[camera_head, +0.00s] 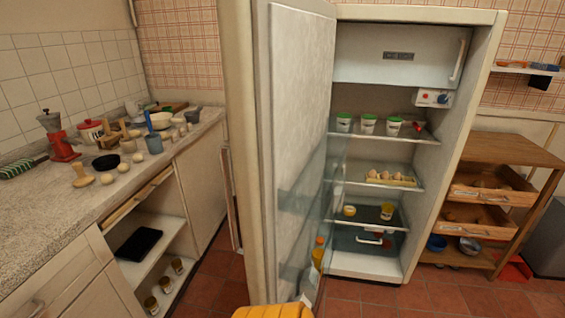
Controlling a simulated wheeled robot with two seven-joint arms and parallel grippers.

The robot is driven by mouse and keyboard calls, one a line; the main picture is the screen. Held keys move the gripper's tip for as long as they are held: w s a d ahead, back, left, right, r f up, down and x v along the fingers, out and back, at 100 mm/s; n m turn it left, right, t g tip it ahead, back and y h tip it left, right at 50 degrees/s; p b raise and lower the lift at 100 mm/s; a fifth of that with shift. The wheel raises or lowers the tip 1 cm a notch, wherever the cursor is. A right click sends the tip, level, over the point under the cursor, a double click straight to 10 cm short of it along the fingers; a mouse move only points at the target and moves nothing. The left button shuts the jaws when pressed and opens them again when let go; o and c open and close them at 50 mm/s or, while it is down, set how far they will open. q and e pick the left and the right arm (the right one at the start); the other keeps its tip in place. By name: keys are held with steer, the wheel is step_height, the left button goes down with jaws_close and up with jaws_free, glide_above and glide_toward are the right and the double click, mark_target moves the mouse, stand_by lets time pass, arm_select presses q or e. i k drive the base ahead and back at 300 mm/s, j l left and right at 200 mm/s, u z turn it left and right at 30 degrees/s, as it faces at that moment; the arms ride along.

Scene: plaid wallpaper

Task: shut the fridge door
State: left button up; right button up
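The fridge (487,60) stands at the centre right with its interior exposed. Its door (302,110) is wide open, swung toward me on the left side of the fridge, with its inner face and near edge showing. Clear door shelves hold a bottle with an orange cap (318,252) low down. Inside the fridge are white tubs with green lids (368,124), an egg carton (390,179) and small yellow jars (387,211). Neither of my grippers shows in the view.
A counter (40,215) with several utensils, bowls and a red grinder (60,140) runs along the left. A wooden shelf unit (510,150) with drawers stands right of the fridge. Red tiled floor (440,300) is open in front. A yellow object (274,311) shows at the bottom edge.

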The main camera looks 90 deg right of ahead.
mark_target(277, 55)
steer(key=i+l+z, duration=0.1)
steer(key=z, duration=0.35)
steer(key=i+z, duration=0.25)
steer(key=z, duration=0.2)
steer(key=i+z, duration=0.15)
steer(key=z, duration=0.3)
steer(key=i+j+z, duration=0.1)
steer(key=z, duration=0.4)
steer(key=i+j+z, duration=0.2)
steer(key=z, duration=0.25)
steer(key=i+j+z, duration=0.1)
steer(key=z, duration=0.35)
steer(key=j+z, duration=0.45)
steer(key=i+j+z, duration=0.15)
steer(key=z, duration=0.2)
steer(key=i+j+z, duration=0.1)
steer(key=j+z, duration=0.25)
steer(key=i+j+z, duration=0.1)
steer(key=z, duration=0.25)
steer(key=k+l+z, duration=0.15)
steer(key=k+l, duration=0.1)
steer(key=l, duration=0.05)
